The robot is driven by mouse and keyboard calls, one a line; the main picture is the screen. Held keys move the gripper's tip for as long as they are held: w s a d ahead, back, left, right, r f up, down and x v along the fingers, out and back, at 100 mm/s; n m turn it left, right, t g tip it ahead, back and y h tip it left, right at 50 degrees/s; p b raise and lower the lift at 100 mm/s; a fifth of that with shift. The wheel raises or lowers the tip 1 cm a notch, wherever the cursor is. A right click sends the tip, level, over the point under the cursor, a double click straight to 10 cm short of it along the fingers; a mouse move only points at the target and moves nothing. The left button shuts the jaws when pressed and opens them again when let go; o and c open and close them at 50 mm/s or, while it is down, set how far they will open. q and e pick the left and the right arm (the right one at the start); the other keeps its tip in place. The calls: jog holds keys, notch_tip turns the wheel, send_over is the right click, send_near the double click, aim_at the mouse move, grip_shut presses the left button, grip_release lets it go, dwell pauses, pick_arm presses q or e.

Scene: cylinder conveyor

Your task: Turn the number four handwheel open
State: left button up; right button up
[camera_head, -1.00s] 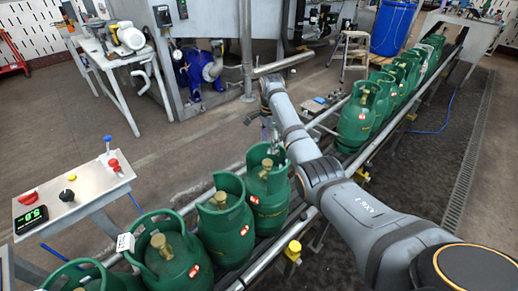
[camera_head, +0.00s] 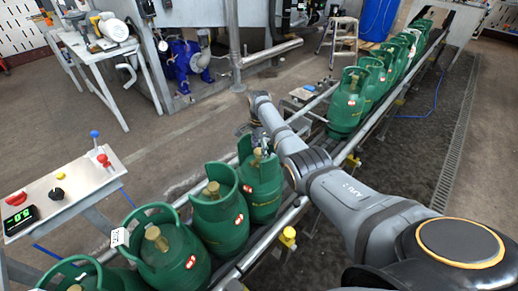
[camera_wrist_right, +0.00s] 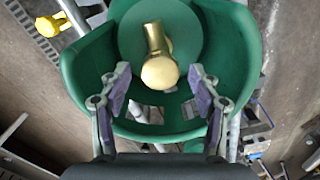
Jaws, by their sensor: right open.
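The green gas cylinder (camera_head: 262,195) under my right gripper is the last of the near group on the conveyor. Its brass valve with a round knob-like handwheel (camera_wrist_right: 160,72) shows in the right wrist view, inside the green collar (camera_wrist_right: 82,70). My right gripper (camera_head: 264,150) is over this collar, and in the wrist view (camera_wrist_right: 159,80) its two purple-padded fingers stand apart on either side of the brass knob. I see a gap on both sides, so nothing is gripped. No number four is readable on the cylinder. My left gripper is out of view.
More green cylinders (camera_head: 220,215) stand close beside it towards the lower left. Another row (camera_head: 349,100) runs to the upper right. The conveyor rail (camera_head: 285,222) passes in front. A control panel (camera_head: 88,180) with knobs, levers and a display stands at left.

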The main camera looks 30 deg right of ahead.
jog(key=shift+c, duration=1.2)
jog(key=c, duration=0.9)
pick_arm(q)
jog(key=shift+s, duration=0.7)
pick_arm(e)
jog(key=shift+c, duration=0.2)
